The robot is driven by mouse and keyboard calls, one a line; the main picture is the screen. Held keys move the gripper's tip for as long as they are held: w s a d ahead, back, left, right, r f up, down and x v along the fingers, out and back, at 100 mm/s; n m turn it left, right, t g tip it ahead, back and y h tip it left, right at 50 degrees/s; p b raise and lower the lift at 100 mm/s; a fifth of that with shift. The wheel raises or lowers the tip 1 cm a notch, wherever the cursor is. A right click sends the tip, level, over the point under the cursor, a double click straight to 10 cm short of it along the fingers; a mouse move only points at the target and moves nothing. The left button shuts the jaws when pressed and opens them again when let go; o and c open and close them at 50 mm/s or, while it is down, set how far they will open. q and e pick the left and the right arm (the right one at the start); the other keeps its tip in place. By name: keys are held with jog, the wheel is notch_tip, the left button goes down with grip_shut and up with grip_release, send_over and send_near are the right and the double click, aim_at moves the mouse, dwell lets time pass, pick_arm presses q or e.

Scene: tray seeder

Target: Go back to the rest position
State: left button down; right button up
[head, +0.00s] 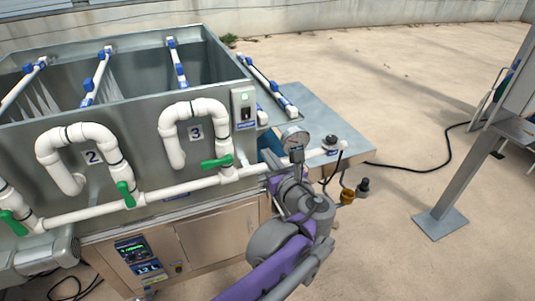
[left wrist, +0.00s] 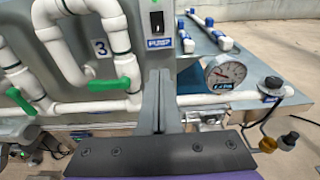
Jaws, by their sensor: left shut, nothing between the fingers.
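My left gripper (head: 275,181) is in front of the tank's right end in the head view, with my purple and grey arm rising from the bottom edge. In the left wrist view its two fingers (left wrist: 160,98) are together and empty, pointing at the machine. They appear in front of the white pipe below the switch box (left wrist: 160,25); I cannot tell whether they touch anything. A round pressure gauge (left wrist: 225,72) is just right of them; it also shows in the head view (head: 294,139). My right gripper is in neither view.
The grey tank (head: 140,135) carries white pipes with green valve handles (head: 216,162) at the front. A metal side shelf (head: 325,118) and brass fitting (head: 347,196) are right of my gripper. A metal post (head: 455,185) and black cable (head: 420,168) stand farther right; concrete floor between is clear.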

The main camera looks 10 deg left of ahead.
pick_arm(q)
jog(key=s+a+f+n+g+h+p, duration=0.1)
jog(key=s+a+f+n+g+h, duration=0.15)
jog(key=s+a+f+n, duration=0.35)
jog(key=s+a+f+n+g+h+p, duration=0.1)
jog(key=s+a+f+n+g, duration=0.35)
jog(key=s+n, duration=0.4)
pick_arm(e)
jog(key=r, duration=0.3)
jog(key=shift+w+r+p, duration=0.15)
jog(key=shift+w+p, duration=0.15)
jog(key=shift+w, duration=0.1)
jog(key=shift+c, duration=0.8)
pick_arm(q)
jog(key=s+d+f+n+h, duration=0.2)
jog(key=s+f+n, duration=0.2)
jog(key=s+n, duration=0.2)
jog(key=s+d+f+n+g+h, duration=0.1)
jog(key=s+d+f+n+h, duration=0.1)
jog(key=s+f+n, duration=0.3)
jog(key=s+n+h, duration=0.1)
jog(key=n, duration=0.3)
jog(key=shift+s+d+h, duration=0.2)
jog(key=shift+d+h, duration=0.05)
jog(key=shift+h, duration=0.1)
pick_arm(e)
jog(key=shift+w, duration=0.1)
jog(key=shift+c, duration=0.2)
